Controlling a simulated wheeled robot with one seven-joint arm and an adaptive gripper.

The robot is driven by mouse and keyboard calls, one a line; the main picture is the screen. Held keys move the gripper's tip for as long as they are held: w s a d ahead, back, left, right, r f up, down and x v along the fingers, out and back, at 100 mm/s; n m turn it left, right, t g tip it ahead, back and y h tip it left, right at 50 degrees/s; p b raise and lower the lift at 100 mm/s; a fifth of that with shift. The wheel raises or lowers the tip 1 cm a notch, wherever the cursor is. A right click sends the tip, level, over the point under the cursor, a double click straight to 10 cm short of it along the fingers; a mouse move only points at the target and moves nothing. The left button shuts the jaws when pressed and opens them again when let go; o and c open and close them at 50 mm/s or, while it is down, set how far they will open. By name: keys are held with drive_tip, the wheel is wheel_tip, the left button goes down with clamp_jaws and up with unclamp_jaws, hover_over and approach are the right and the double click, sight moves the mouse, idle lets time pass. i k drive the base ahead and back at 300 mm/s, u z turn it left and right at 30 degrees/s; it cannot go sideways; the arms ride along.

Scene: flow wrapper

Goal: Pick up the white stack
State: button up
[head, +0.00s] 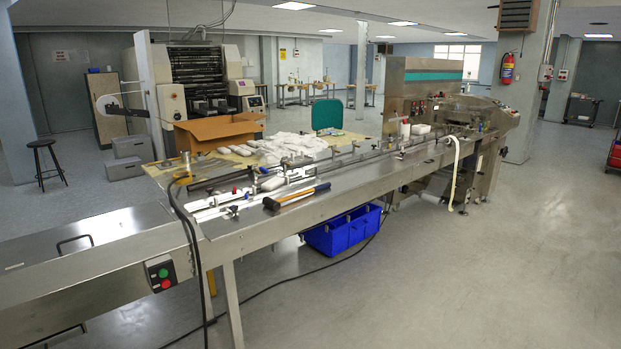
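A small white stack (420,129) sits on the far part of the long metal machine, right of a white bottle-like item (405,131). It is small in the head view, so its layers cannot be told. A larger loose heap of white packets (292,146) lies on the yellowish table behind the machine. Which of these the task names is not certain from the picture. My gripper is not in view.
The metal conveyor bed (300,212) runs from lower left to upper right. An orange-and-black tool (297,196) lies on it. A cardboard box (218,131) stands behind. A blue crate (343,231) and a trailing cable are below.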

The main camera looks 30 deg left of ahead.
sight(272, 184)
drive_tip(key=u, duration=0.3)
drive_tip(key=i, duration=1.2)
drive_tip(key=u, duration=0.7)
